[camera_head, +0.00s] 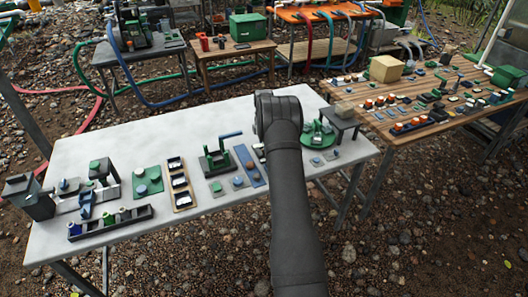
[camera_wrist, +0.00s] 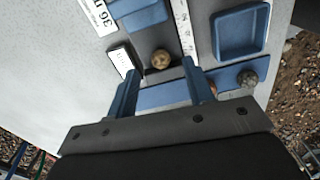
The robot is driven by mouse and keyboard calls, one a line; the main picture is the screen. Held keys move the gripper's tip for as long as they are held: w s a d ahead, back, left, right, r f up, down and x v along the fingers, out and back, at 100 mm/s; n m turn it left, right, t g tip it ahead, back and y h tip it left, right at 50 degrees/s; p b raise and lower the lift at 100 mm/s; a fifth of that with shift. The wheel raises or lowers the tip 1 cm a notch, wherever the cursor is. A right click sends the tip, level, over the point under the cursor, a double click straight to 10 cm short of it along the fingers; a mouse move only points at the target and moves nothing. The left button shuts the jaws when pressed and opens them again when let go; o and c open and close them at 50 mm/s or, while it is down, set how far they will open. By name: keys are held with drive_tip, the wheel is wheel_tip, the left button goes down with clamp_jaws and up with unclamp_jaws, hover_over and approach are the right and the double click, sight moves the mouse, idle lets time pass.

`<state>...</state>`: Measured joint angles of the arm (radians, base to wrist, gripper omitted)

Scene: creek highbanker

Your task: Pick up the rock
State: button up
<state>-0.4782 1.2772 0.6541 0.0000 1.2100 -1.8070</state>
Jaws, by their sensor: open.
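In the wrist view, a small round brown rock (camera_wrist: 161,59) sits on a grey surface beside a blue plate (camera_wrist: 145,18). A second, greyer rock (camera_wrist: 247,79) sits on a blue strip to the right, and part of a reddish one (camera_wrist: 212,87) shows beside the right finger. The frames do not tell which rock is meant. My gripper (camera_wrist: 161,67) is open, with its two blue fingers apart. In the picture the brown rock lies between the fingertips, with nothing visibly gripped. In the head view my arm hides the gripper and the spot under it.
The white table (camera_head: 110,155) holds several small fixtures, including a green rig (camera_head: 216,160), a round green base (camera_head: 318,135) and a slotted tan tray (camera_head: 179,185). In the wrist view, a blue square tray (camera_wrist: 240,32) lies at upper right. A crowded wooden table (camera_head: 440,95) stands to the right.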

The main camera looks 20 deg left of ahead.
wheel_tip(320, 180, down, 3)
drive_tip(key=shift+r, duration=0.1)
clamp_jaws()
idle(0.3)
drive_tip(key=shift+r, duration=0.5)
drive_tip(key=r, duration=0.2)
drive_tip(key=d+r, duration=0.1)
drive_tip(key=r, duration=0.1)
drive_tip(key=shift+d, duration=0.1)
drive_tip(key=d+r, duration=0.6)
drive_tip(key=d, duration=0.4)
drive_tip(key=shift+s+d, duration=0.25)
drive_tip(key=shift+s, duration=0.2)
